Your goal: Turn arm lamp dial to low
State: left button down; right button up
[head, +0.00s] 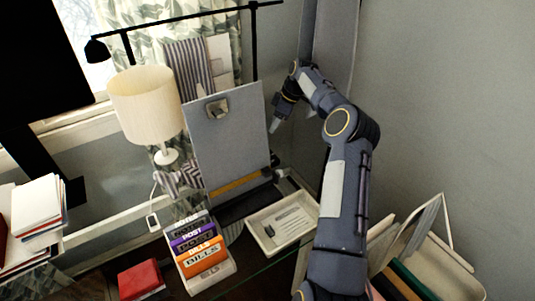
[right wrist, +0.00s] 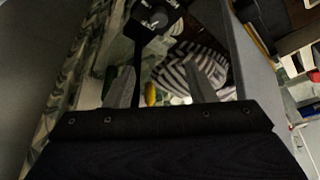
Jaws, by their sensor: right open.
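The black arm lamp has its long arm (head: 190,17) across the top of the head view. Its shade (head: 97,50) hangs at the left, and its pole (head: 254,45) drops behind the grey clipboard. My right gripper (head: 290,118) is open and empty, to the right of the clipboard and pointing down. In the right wrist view its two fingers (right wrist: 162,88) are spread apart. A black knobbed part (right wrist: 155,14), which looks like the lamp's clamp and dial, lies beyond the fingertips, apart from them. The dial's setting is too dark to read. My left gripper is out of view.
The clipboard (head: 228,145) stands upright close left of the gripper. A cream table lamp (head: 147,105), a letter holder (head: 203,262), a pale tray (head: 285,228) and a file box (head: 460,270) stand around. The bare wall (head: 440,100) bounds the right side.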

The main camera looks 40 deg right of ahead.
jog(key=b+x, duration=0.2)
jog(key=x, duration=0.2)
jog(key=s+d+b+x, duration=0.1)
jog(key=b+x, duration=0.1)
jog(key=x, duration=0.3)
jog(key=s+f+b+x, duration=0.1)
jog(key=b+x, duration=0.1)
jog(key=x, duration=0.3)
jog(key=shift+d+f, duration=0.2)
jog(key=shift+f, duration=0.05)
